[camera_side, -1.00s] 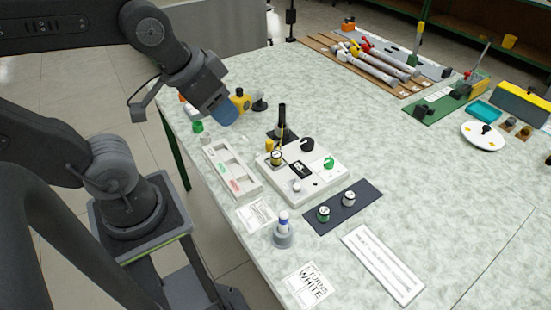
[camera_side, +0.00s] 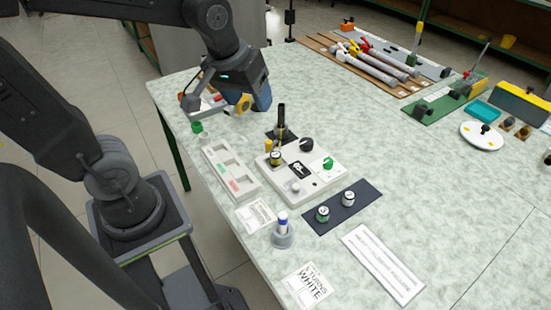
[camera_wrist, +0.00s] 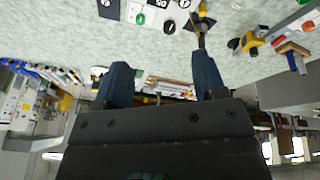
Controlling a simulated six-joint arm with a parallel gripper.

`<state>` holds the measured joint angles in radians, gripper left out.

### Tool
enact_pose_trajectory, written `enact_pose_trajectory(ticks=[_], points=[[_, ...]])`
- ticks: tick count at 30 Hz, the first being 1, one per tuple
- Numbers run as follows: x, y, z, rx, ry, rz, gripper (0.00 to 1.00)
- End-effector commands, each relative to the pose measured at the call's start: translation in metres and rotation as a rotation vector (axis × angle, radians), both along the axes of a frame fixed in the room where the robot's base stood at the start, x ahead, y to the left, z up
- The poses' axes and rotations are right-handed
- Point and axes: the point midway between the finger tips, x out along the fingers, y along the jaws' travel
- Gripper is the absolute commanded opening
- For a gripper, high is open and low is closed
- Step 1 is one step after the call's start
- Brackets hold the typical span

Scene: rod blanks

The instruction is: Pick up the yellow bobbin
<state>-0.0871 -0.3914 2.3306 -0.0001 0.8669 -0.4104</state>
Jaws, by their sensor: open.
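A small dark-and-yellow bobbin (camera_side: 275,158), which looks like the yellow bobbin, stands on the left part of the white winder box (camera_side: 312,186), near a short yellow post (camera_side: 268,145). My gripper (camera_side: 262,104) is above the far left part of the table, behind the winder and well apart from the bobbin. In the wrist view its two blue fingers stand wide apart with nothing between them (camera_wrist: 162,80). The winder box (camera_wrist: 150,15) is at the top of that view; I cannot clearly make out the yellow bobbin there.
A blue-and-white piece stands in a grey holder (camera_side: 283,238). The table's right middle is clear.

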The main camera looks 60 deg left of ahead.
Motion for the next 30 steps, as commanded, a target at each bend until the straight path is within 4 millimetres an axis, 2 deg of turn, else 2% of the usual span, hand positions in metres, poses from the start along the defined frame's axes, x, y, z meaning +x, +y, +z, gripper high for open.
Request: enact_pose_trajectory(ticks=[1,6,13,15,19,23,30], points=[[0.016,0.007,-0.01,-0.028,0.041,0.096,0.64],[0.06,0.032,-0.045,-0.112,0.135,0.432,0.64],[0.103,0.067,-0.107,-0.182,0.239,0.846,0.64],[0.11,0.074,-0.122,-0.192,0.26,0.934,0.64],[0.117,0.082,-0.139,-0.203,0.282,1.036,0.64],[0.118,0.084,-0.151,-0.205,0.289,1.068,0.64],[0.117,0.084,-0.196,-0.204,0.293,1.066,0.64]])
